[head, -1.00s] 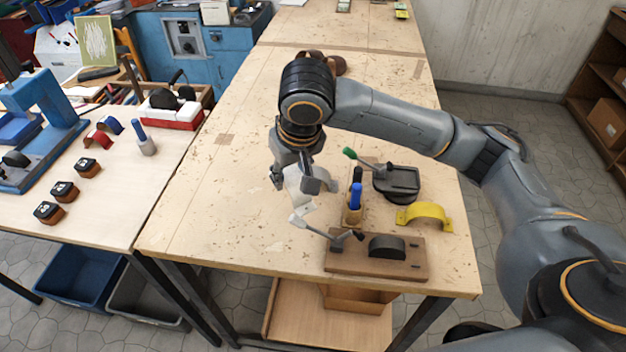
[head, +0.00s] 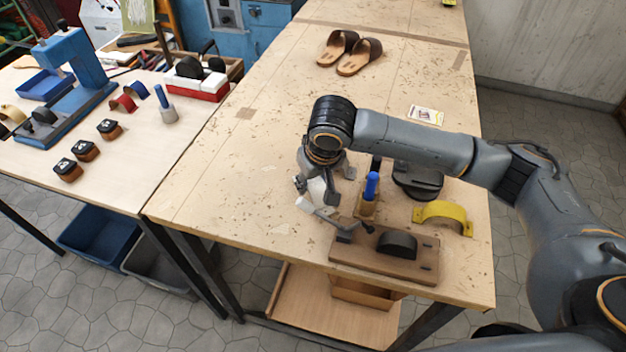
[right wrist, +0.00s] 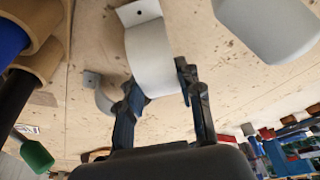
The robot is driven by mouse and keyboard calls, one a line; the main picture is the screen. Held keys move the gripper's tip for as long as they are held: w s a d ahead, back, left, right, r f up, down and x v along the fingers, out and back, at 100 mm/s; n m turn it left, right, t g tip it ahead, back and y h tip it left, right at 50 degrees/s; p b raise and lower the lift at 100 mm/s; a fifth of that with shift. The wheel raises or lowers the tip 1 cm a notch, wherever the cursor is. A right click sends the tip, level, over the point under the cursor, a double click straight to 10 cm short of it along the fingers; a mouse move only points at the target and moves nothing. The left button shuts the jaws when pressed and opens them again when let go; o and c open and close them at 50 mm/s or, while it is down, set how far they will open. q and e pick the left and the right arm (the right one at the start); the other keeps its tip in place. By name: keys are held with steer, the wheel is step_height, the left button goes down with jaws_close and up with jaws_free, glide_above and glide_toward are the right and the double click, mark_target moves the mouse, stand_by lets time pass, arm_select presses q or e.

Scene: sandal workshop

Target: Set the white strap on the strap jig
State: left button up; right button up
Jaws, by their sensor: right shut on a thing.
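The white strap (head: 318,191) is a curved band with a flat, holed end tab. My right gripper (head: 322,188) is shut on it; the right wrist view shows the white strap (right wrist: 149,50) between the two fingers (right wrist: 160,97). In the head view the fingers partly hide it. The strap jig (head: 345,262) is a brown wooden board with a black rounded form (head: 397,243) and a toggle clamp with a pale handle (head: 312,207). The gripper and strap are behind and left of the form, apart from it, close to the clamp handle. My left gripper is not in view.
A wooden holder with a blue-handled tool (head: 371,186) stands just right of the gripper. A yellow arched piece (head: 444,212) and a black round-based device (head: 418,180) are behind the jig. Sandals (head: 358,56) lie far back. The table's left part is clear.

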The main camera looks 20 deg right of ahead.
mark_target(321, 197)
steer(key=shift+f, duration=0.35)
steer(key=shift+f, duration=0.1)
steer(key=o, duration=0.8)
steer(key=shift+o, duration=0.2)
steer(key=b+v, duration=0.1)
steer(key=v, duration=1.1)
